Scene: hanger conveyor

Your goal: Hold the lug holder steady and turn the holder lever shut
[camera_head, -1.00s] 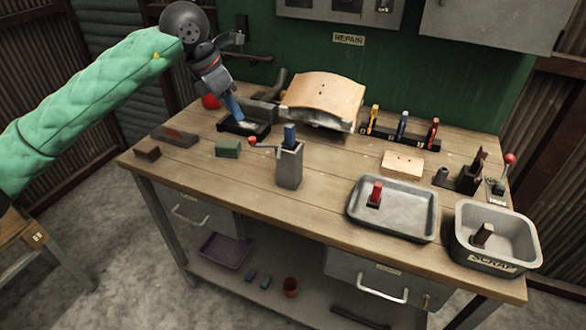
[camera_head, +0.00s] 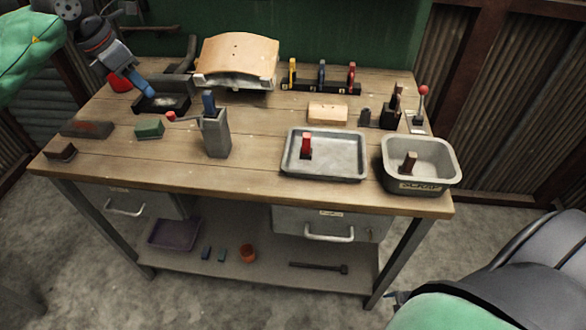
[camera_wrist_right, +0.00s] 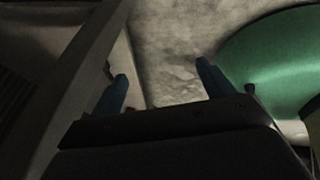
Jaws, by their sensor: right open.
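The lug holder, a grey upright block (camera_head: 217,140), stands on the bench left of centre with a blue lug (camera_head: 209,104) in its top. Its holder lever, with a red knob (camera_head: 171,116), sticks out to the left. My left gripper (camera_head: 147,92), with blue fingers, is at the upper left over a small dark tray (camera_head: 163,105), apart from the holder; its finger gap cannot be made out. My right gripper (camera_wrist_right: 162,72) is open and empty in the right wrist view, over the floor. My right arm shows at the lower right of the head view.
A grey tray (camera_head: 324,173) with a red lug and a scrap bin (camera_head: 419,187) stand at the bench's right. A second red-knobbed lever (camera_head: 422,92) is behind the bin. A green block (camera_head: 149,129) lies left of the holder. A rack of coloured lugs (camera_head: 320,88) stands behind.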

